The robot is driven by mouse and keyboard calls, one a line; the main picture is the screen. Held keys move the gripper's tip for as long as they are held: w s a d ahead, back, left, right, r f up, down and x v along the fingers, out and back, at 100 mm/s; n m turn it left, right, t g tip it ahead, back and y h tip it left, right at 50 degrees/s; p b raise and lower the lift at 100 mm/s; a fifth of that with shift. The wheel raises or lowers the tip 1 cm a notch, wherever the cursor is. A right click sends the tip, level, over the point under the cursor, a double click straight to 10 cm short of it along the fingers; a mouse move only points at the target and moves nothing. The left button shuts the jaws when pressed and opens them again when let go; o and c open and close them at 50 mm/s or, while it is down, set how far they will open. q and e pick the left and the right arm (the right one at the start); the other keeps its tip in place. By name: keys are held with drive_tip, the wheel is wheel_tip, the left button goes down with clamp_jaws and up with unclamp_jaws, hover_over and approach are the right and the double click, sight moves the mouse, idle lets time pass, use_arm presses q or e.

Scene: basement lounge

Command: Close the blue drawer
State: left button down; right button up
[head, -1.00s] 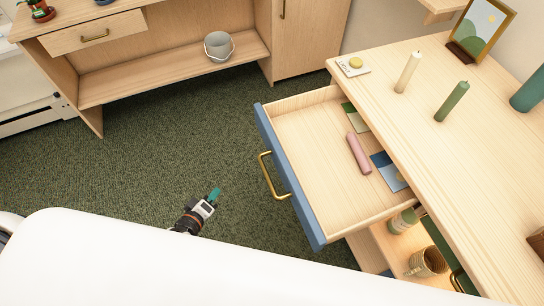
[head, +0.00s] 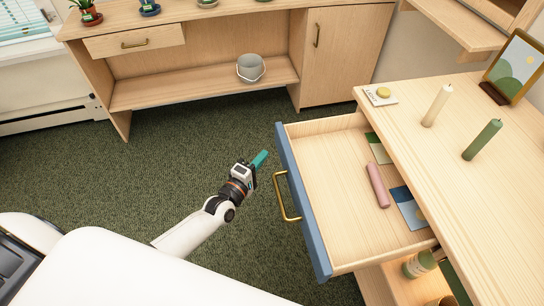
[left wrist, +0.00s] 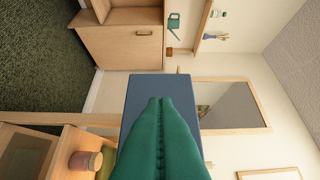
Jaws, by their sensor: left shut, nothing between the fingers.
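The blue drawer (head: 303,210) stands pulled out from the wooden desk, with its blue front facing left and a brass handle (head: 284,197) on it. Inside lie a pink roll (head: 377,186), a blue card (head: 408,207) and a green card (head: 378,148). My left gripper (head: 260,160) is shut and empty, just left of the drawer front and apart from it, near the handle's far end. In the left wrist view the green fingers (left wrist: 160,140) are together, with a blue panel (left wrist: 145,90) behind them. My right gripper is not in view.
The desk top (head: 470,190) carries a cream candle (head: 437,106), a green candle (head: 482,140) and a picture frame (head: 516,66). Carpet (head: 100,180) is clear left of the drawer.

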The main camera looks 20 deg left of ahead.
sight(280, 149)
use_arm(q)
drive_tip(key=shift+w+d, duration=0.4)
drive_tip(key=shift+d, duration=0.35)
drive_tip(key=shift+w+d, duration=0.4)
drive_tip(key=shift+d, duration=0.35)
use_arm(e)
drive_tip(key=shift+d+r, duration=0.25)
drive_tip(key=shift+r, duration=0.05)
